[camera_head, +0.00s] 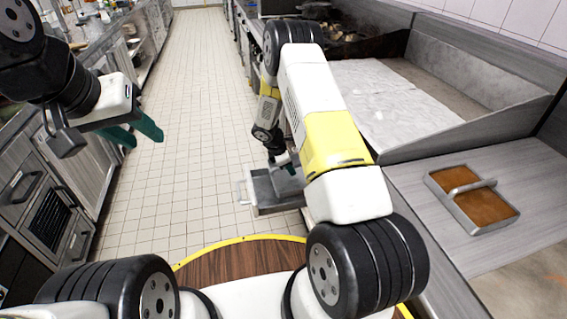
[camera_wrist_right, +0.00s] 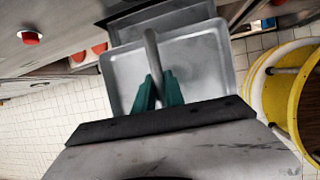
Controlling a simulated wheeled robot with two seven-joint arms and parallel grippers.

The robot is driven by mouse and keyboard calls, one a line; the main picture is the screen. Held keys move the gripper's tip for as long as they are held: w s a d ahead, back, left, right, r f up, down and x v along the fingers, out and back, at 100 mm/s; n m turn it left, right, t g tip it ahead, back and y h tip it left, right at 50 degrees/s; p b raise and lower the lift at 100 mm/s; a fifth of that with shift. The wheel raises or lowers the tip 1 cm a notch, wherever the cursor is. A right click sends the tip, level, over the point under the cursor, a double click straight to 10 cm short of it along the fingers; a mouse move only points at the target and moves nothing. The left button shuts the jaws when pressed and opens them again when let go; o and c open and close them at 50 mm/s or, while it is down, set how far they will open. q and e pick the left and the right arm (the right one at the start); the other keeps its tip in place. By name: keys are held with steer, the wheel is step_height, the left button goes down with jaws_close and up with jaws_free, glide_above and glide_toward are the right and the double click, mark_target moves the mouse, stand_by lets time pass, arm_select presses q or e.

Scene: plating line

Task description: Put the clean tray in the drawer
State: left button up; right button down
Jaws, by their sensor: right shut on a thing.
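The clean tray is a bare metal pan with a bar handle across its middle; it fills the middle of the right wrist view (camera_wrist_right: 205,65). My right gripper (camera_wrist_right: 160,88) is shut on the handle with its green fingers. In the head view the right gripper (camera_head: 283,160) is low beside the right counter, partly behind my arm. An open grey metal drawer (camera_head: 272,209) with a handle on its left shows there. The tray is at the drawer, but I cannot tell whether it rests inside or hangs above. My left gripper (camera_head: 135,132) is open and empty at the upper left.
A second tray (camera_head: 478,220) with brown contents and a bar handle sits on the right counter (camera_head: 420,190). A griddle with a pale surface (camera_head: 385,100) lies behind it. Cabinets (camera_head: 45,200) line the left. The tiled aisle (camera_head: 190,130) between is clear.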

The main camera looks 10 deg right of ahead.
mark_target(289, 177)
steer(key=shift+d+f, duration=0.1)
steer(key=shift+f, duration=2.9)
steer(key=shift+f, duration=0.1)
steer(key=c, duration=1.4)
jaws_free()
